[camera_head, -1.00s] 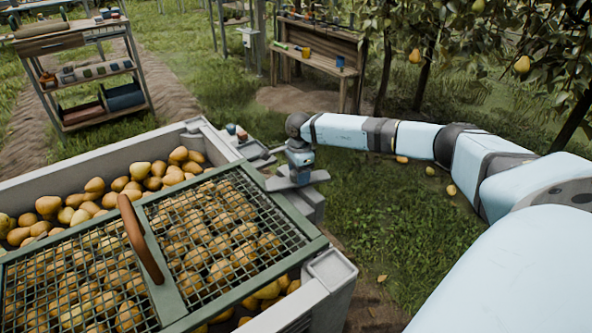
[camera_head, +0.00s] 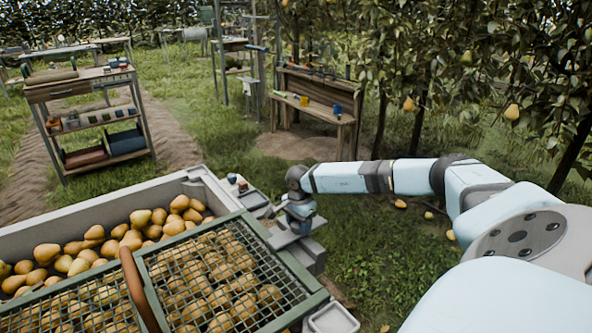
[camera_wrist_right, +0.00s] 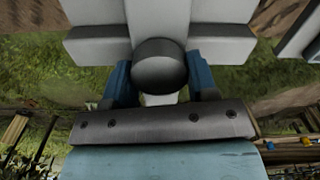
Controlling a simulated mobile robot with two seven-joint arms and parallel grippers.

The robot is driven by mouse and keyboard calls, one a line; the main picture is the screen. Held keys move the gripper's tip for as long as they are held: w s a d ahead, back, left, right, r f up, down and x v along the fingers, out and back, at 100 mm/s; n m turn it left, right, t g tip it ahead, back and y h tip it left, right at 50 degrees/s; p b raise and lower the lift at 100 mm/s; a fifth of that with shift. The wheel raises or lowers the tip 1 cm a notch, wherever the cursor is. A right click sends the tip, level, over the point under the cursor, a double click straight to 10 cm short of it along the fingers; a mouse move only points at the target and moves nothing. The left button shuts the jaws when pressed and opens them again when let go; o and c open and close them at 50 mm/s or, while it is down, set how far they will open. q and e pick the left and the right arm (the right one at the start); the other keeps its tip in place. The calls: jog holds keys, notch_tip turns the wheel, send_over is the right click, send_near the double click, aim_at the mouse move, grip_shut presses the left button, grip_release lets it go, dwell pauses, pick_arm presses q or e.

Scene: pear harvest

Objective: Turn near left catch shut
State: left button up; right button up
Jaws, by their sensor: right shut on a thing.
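A pale grey crate (camera_head: 80,212) full of pears stands at the lower left in the head view. A green-framed mesh lid (camera_head: 305,285) with a brown curved handle (camera_head: 137,290) lies over its near part. My right gripper (camera_head: 298,212) is at the crate's right side in the head view. In the right wrist view, its blue fingers are shut on a round grey catch (camera_wrist_right: 160,64) in front of the pale crate parts. The catch itself is mostly hidden by the gripper in the head view. How far it is turned I cannot tell. My left gripper is not in view.
A shelf cart (camera_head: 92,120) stands at the back left and a wooden workbench (camera_head: 318,107) behind my gripper. Pear trees with hanging pears (camera_head: 511,112) are at the right. Small items sit on the crate's side ledge (camera_head: 250,200). Grass around is open, with a few fallen pears.

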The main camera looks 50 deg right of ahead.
aim_at(299, 222)
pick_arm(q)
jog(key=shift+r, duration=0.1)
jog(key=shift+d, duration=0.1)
pick_arm(e)
jog(key=o, duration=1.3)
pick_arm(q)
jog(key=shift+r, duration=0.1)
pick_arm(e)
jog(key=shift+r, duration=0.15)
jog(key=shift+r, duration=0.3)
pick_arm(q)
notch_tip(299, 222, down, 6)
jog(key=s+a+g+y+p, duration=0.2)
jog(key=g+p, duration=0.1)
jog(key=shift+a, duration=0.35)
pick_arm(e)
notch_tip(299, 222, up, 13)
